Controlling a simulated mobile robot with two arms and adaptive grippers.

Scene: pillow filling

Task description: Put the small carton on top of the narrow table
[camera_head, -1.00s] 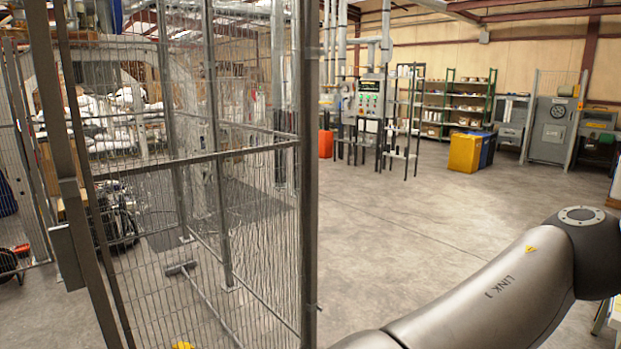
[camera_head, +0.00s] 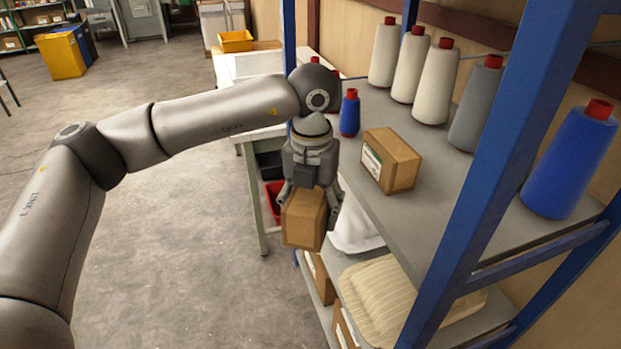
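My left gripper (camera_head: 310,196) points down with its fingers around a small brown carton (camera_head: 303,220). The carton hangs in the air just left of the shelf's front edge, apart from it. A second brown carton (camera_head: 398,165) with a green-and-white label lies on the grey top shelf. A white-topped table (camera_head: 236,133) stands behind my arm, next to the shelf rack, and is partly covered by the arm. I cannot tell whether this is the narrow table. My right gripper is not in view.
The rack's blue posts (camera_head: 503,130) stand close on the right. Several thread cones (camera_head: 428,82) line the top shelf (camera_head: 440,215); a striped pillow (camera_head: 385,300) and cartons are below. A yellow tray (camera_head: 236,41) lies farther back. The concrete floor at left is open.

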